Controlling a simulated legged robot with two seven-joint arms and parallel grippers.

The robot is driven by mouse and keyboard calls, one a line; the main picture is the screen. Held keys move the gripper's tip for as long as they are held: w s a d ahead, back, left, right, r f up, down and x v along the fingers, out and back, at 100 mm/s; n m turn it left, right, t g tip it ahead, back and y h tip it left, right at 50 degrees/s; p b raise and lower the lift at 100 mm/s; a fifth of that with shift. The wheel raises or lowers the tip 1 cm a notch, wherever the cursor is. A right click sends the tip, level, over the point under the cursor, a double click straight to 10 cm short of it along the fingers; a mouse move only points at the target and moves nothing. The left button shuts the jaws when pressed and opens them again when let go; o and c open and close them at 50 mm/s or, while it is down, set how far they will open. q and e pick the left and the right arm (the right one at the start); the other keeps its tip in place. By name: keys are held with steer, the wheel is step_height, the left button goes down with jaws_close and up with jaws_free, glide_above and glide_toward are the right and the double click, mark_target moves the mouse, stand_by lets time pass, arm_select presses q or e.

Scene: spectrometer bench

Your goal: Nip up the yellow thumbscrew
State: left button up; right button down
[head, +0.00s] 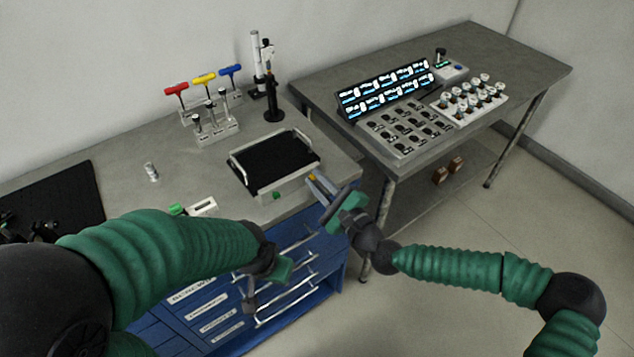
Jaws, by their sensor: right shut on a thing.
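The yellow thumbscrew (312,178) is a small yellow spot at the right front of a grey box (285,184) with a black top and metal handles. My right gripper (316,184) reaches it from the lower right and is shut on it, its fingers hiding most of it. A green thumbscrew (277,195) shows on the box's front side. My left gripper (250,305) hangs in front of the blue drawer cabinet, away from the box. Its fingers are small and dark, and I cannot tell whether they are open.
Red, yellow and blue T-handle tools (204,79) stand in a rack at the back. A small metal cylinder (151,172) stands on the bench at left. A second table (520,62) at right holds a lit display panel (385,90) and a white tray of knobs (470,98). A gap separates the benches.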

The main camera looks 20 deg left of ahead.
steer(key=shift+f, duration=0.4)
steer(key=c, duration=1.6)
jaws_free()
steer(key=shift+o, duration=1.1)
steer(key=shift+d, duration=0.1)
steer(key=shift+r, duration=0.2)
steer(key=v, duration=1.6)
steer(key=shift+s+d+b, duration=0.2)
steer(key=shift+d+b, duration=0.2)
steer(key=shift+b, duration=0.05)
steer(key=shift+f, duration=0.1)
